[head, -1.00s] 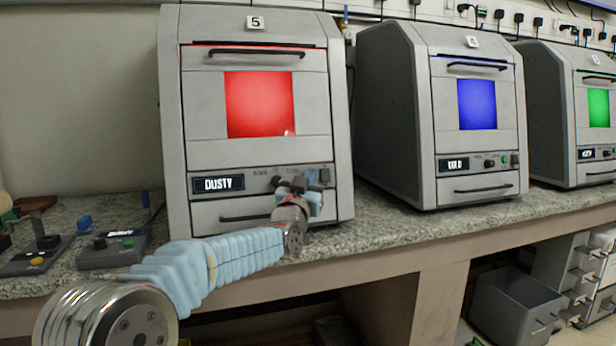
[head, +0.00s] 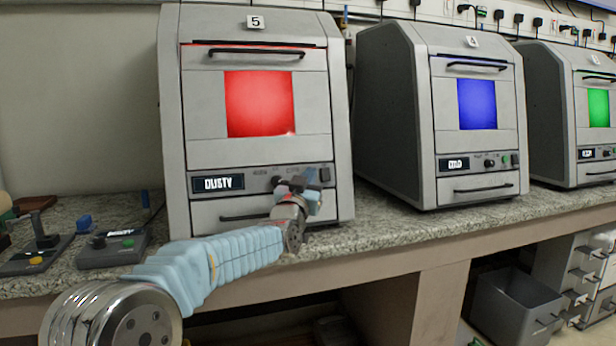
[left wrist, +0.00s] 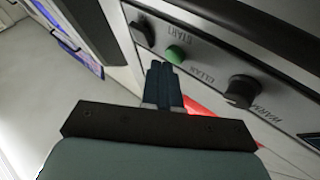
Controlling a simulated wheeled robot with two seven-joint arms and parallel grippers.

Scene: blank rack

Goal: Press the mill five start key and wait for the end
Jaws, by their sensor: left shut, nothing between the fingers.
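Mill five (head: 255,158) is the large grey box with the 5 tag, a red window and a display reading DUSTY. My left gripper (head: 300,184) is at its control panel and covers part of it. In the left wrist view, the shut fingers (left wrist: 163,75) are empty, with their tips very close to the round green start key (left wrist: 175,54), next to the START label. I cannot tell whether they touch it. A dark square switch (left wrist: 143,33) and a black knob (left wrist: 240,90) flank the key. My right gripper is not in view.
Mill four (head: 440,115), with a blue window, and another mill (head: 577,120), with a green window, stand to the right. Small control boxes (head: 113,248) sit on the granite counter (head: 385,232) at left. A grey bin (head: 512,305) is below.

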